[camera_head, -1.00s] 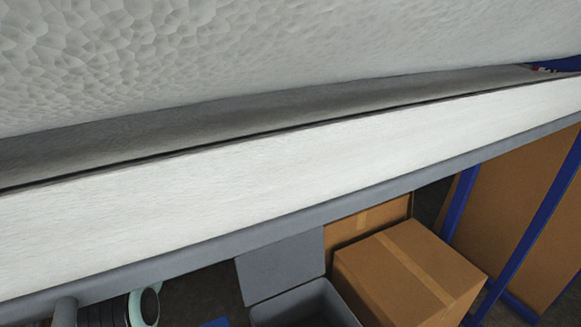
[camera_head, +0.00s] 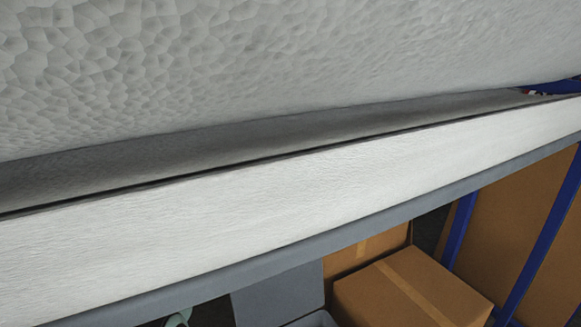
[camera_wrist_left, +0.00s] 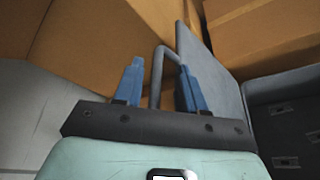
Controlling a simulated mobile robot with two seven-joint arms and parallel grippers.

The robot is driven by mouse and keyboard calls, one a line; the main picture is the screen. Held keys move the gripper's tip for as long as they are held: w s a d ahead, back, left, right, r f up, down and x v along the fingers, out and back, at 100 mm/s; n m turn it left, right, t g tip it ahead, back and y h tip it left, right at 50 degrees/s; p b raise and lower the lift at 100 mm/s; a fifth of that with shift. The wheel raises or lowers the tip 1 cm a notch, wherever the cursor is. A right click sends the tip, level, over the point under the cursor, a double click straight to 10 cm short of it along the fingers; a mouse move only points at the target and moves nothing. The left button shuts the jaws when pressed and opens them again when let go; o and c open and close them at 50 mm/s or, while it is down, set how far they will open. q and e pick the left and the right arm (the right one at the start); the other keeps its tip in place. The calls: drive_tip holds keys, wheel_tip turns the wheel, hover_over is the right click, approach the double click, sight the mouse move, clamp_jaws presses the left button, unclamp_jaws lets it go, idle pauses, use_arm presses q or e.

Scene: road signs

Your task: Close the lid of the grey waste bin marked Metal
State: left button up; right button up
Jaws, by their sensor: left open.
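The grey bin's lid (camera_head: 278,292) stands open, raised behind the bin (camera_head: 314,320), at the bottom of the head view. Only the bin's top edge shows there, and no Metal marking is visible. In the left wrist view the lid (camera_wrist_left: 218,85) is a tilted grey panel, with the bin's dark interior (camera_wrist_left: 285,120) at the right. A bent grey bar (camera_wrist_left: 157,72), seemingly the lid's handle, appears between the blue fingers of my left gripper (camera_wrist_left: 160,82). The gripper is open. Whether it touches the bar cannot be told. My right gripper is out of view.
A cardboard box (camera_head: 410,290) stands right of the bin, with another behind the lid. Blue rack posts (camera_head: 540,245) stand at the right. A large white surface (camera_head: 300,170) with a grey edge fills most of the head view.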

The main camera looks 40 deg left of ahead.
use_arm(q)
drive_tip(key=shift+w+d+f, duration=0.1)
drive_tip(key=shift+w, duration=0.2)
clamp_jaws()
